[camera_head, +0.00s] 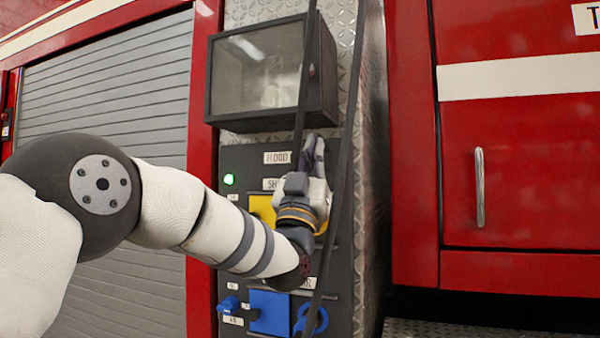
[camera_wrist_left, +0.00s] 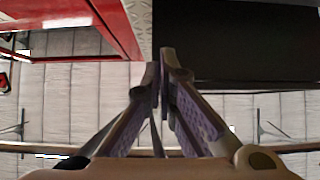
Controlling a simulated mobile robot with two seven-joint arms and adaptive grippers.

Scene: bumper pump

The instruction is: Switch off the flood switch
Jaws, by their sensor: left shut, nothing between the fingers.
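In the head view the dark control panel (camera_head: 235,155) carries a white label (camera_head: 277,157) that appears to read "FLOOD". A green light (camera_head: 228,179) glows at the panel's left. I cannot make out the flood switch itself; my gripper and wrist cover part of the panel right of and below the label. My left gripper (camera_head: 314,148) points upward in front of the panel, just right of the label, with its fingers together. Its shut, empty fingers (camera_wrist_left: 167,68) also show in the left wrist view. Contact with the panel cannot be told. My right gripper is not in view.
A glass-fronted dark box (camera_head: 262,75) juts out above the panel. Two dark straps (camera_head: 346,150) hang in front of it. Below are a yellow part (camera_head: 262,208), a blue square cover (camera_head: 269,312) and blue knobs (camera_head: 311,319). A red door (camera_head: 520,170) stands at right.

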